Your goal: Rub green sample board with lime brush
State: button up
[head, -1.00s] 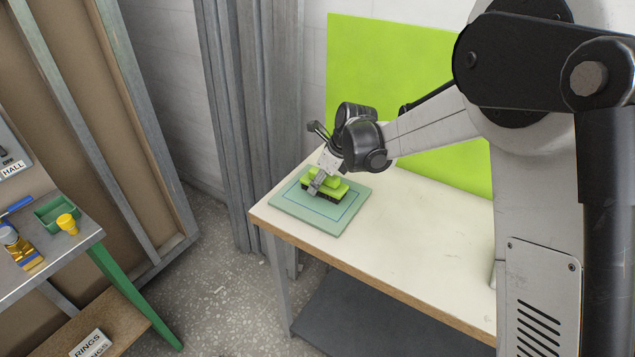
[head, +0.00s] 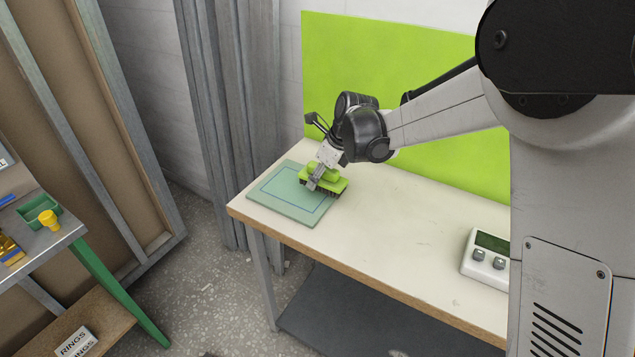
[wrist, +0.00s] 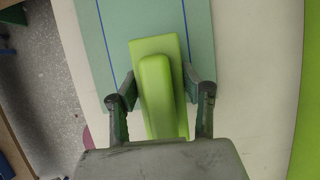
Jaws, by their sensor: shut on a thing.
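The green sample board (head: 273,200) lies flat on the white-topped table, with a blue outlined rectangle on its face. It also shows in the wrist view (wrist: 108,50). My gripper (head: 318,178) is shut on the lime brush (head: 334,183), bristles down, over the right part of the board. In the wrist view my gripper (wrist: 160,95) has a finger on each side of the brush's raised handle (wrist: 158,90). The dark bristles reach down to the board's right edge area; I cannot tell whether they touch it.
The white table (head: 390,225) is clear to the right of the board up to a white device with knobs (head: 487,262). A lime panel (head: 400,75) stands behind. At left, a metal bench holds a green tray (head: 45,213) and a yellow item (head: 48,219).

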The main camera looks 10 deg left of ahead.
aim_at(315, 164)
jog(key=shift+r+p, duration=1.2)
jog(key=shift+r, duration=1.65)
jog(key=shift+a, duration=0.15)
